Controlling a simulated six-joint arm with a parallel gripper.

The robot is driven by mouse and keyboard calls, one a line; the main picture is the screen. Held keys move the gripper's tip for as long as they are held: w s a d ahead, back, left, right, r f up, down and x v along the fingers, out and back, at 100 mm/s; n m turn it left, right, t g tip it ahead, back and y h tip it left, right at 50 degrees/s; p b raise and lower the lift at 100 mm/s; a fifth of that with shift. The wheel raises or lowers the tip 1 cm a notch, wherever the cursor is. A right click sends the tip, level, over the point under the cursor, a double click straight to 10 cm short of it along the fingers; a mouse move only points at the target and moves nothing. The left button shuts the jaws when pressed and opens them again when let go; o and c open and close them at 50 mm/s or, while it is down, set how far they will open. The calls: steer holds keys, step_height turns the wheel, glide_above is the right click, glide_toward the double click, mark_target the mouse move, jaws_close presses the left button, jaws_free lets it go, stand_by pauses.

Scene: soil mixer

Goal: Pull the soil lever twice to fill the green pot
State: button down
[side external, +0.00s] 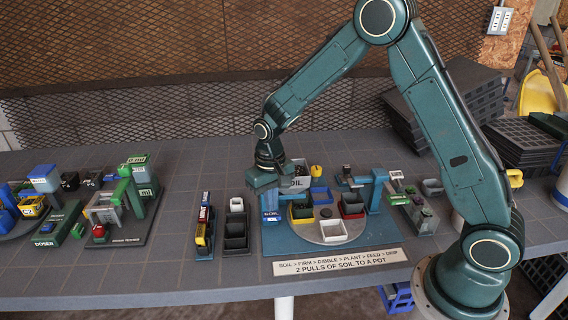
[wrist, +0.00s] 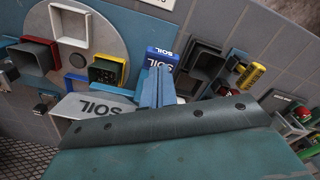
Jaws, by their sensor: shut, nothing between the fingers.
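My gripper (side external: 266,186) points down beside the grey soil hopper (side external: 298,181), just left of it. In the wrist view its blue fingers (wrist: 157,88) are together, with nothing visible between them, near the blue SOIL block (wrist: 162,57). The hopper's SOIL plate (wrist: 95,107) lies left of the fingers. The turntable (side external: 365,230) carries several square pots. In the wrist view, a pot with yellow and green edges (wrist: 108,70) stands near the SOIL plate; I cannot tell whether this is the green pot. I cannot make out the soil lever clearly; my gripper may hide it.
A white pot (side external: 333,231) and a red pot (side external: 352,209) stand on the turntable. A blue press-like station (side external: 374,191) stands at its right. Dark bins (side external: 236,230) lie left of the turntable board. A sign (side external: 338,261) reads two pulls of soil per pot.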

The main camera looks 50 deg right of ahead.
mark_target(272, 214)
steer(key=shift+f, duration=0.35)
steer(key=shift+f, duration=1.85)
steer(key=shift+r, duration=2.2)
steer(key=shift+r, duration=2.5)
steer(key=shift+r, duration=0.15)
